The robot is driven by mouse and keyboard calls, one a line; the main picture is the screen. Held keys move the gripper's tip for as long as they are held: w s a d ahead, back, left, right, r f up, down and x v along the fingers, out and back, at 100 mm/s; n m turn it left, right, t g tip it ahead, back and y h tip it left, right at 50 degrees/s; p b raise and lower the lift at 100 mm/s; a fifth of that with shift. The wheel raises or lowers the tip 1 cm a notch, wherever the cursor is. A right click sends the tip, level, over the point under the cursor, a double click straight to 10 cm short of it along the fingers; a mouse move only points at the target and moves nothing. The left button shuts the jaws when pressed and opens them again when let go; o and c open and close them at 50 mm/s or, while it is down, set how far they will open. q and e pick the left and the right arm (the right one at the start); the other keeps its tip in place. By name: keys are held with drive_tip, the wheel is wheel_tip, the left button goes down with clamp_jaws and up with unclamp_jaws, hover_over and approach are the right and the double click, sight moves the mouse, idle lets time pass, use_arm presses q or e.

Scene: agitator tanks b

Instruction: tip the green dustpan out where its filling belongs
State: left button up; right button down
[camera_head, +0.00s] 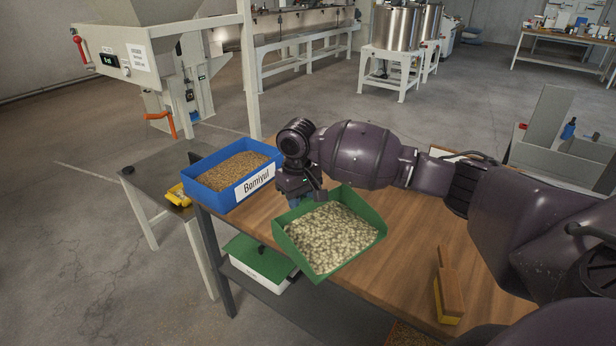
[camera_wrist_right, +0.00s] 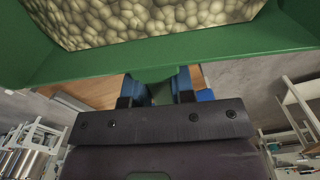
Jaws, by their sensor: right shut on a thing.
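The green dustpan (camera_head: 373,213) is full of pale, bean-like grains (camera_head: 330,236). My right gripper (camera_head: 296,199) is shut on the dustpan at its back side and holds it by the front left edge of the wooden table, tilted in the picture. In the right wrist view the blue fingers (camera_wrist_right: 160,88) close on a green part below the pan (camera_wrist_right: 190,55), with the pale grains (camera_wrist_right: 140,18) above. My left gripper is not in view.
A white box with a green lid (camera_head: 262,260) sits on the shelf below the table's left end. A wooden brush (camera_head: 448,290) stands on the wooden table (camera_head: 400,270). A yellow item (camera_head: 178,195) lies on the metal side table (camera_head: 150,172), below a grey machine (camera_head: 135,60).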

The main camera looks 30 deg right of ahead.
drive_tip(key=s+a+f+m, duration=0.1)
drive_tip(key=s+a+f, duration=1)
drive_tip(key=s+f, duration=0.3)
drive_tip(key=shift+s, duration=0.25)
